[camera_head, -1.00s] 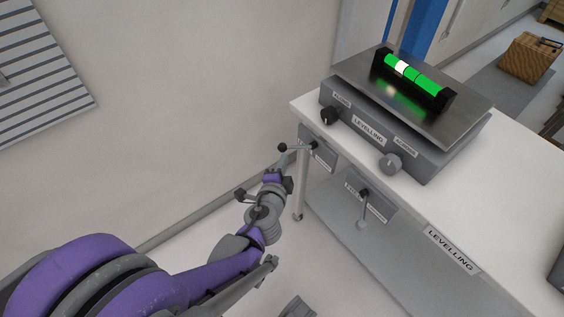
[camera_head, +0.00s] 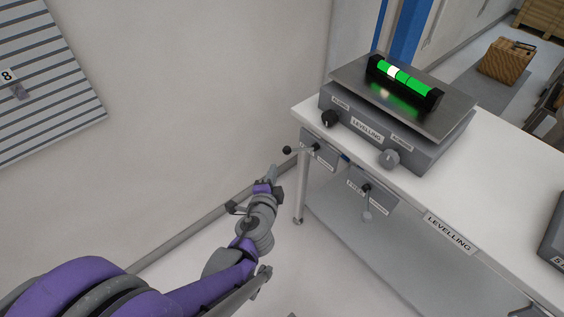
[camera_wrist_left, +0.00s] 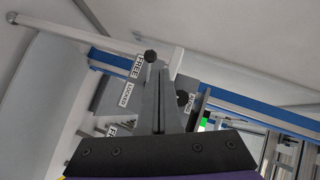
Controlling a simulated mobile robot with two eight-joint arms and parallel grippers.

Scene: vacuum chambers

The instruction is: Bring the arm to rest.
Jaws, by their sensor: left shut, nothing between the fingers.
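My left gripper (camera_head: 271,175) is shut and empty. In the head view it hangs in front of the wall, to the left of the table's near leg and apart from it. In the left wrist view my left gripper (camera_wrist_left: 161,75) points toward a grey box with labels reading FREE and LOCKED (camera_wrist_left: 110,92), and a black-knobbed lever (camera_wrist_left: 150,57) shows behind the fingertips. In the head view the same kind of lever (camera_head: 288,150) sticks out left from the box under the table edge, just above the gripper. My right gripper is not in view.
A white table (camera_head: 505,190) bears a levelling unit (camera_head: 395,135) with two knobs and a green vial (camera_head: 405,82). A second handle (camera_head: 366,200) hangs under its front edge. A slatted wall panel (camera_head: 50,90) is at the left. A wicker basket (camera_head: 507,62) stands behind on the floor.

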